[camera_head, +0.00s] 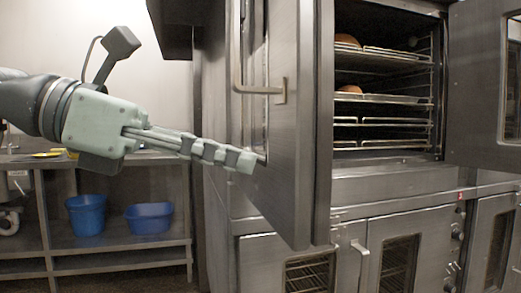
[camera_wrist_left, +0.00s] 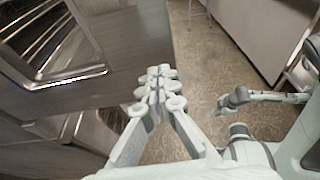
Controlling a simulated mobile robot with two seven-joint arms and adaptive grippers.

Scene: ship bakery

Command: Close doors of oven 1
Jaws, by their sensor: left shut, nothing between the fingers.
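Oven 1, the upper oven (camera_head: 395,185), stands open in the head view, with racks and loaves inside. Its left door (camera_head: 293,190) is swung out toward me, seen nearly edge-on, with a bar handle (camera_head: 238,50) on its outer face. Its right door (camera_head: 480,80) is swung open to the right. My left gripper (camera_head: 245,160) is shut and empty, its tips in front of the left door's outer face below the handle; I cannot tell whether they touch. The left wrist view also shows its closed fingers (camera_wrist_left: 160,85) beside a steel door panel.
A lower oven (camera_head: 405,240) with shut windowed doors sits beneath. At left, a steel shelf table (camera_head: 110,255) holds two blue tubs (camera_head: 87,215) (camera_head: 149,218). The left wrist view shows open floor (camera_wrist_left: 205,60) and parts of my own body at right.

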